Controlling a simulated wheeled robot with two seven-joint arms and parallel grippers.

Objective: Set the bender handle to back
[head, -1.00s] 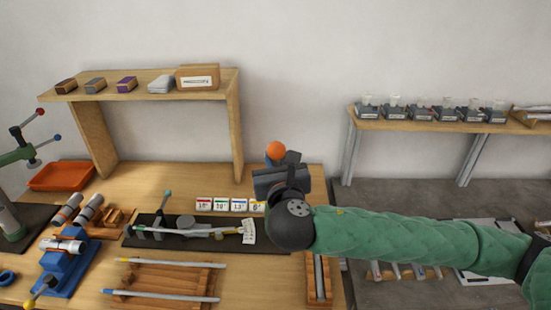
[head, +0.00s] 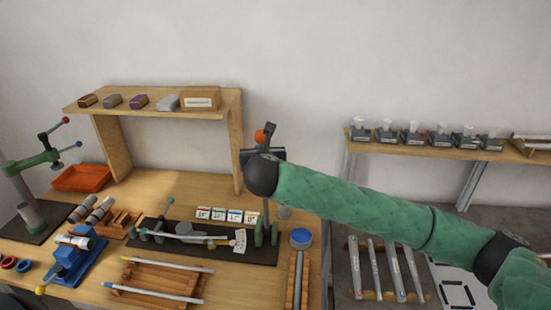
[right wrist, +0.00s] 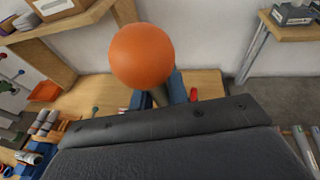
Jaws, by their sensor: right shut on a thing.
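The bender stands at the right end of the dark base plate (head: 200,247), with a green bracket (head: 266,236) at its foot. Its grey handle (head: 265,208) rises from the bracket and looks about upright, with an orange ball knob at the top (head: 260,136). My left gripper is not in view.
A wooden shelf (head: 235,140) with small boxes stands behind and left. Number cards (head: 226,215) stand on the bench behind the plate. A blue vise (head: 72,262) and rod racks (head: 160,280) are in front left.

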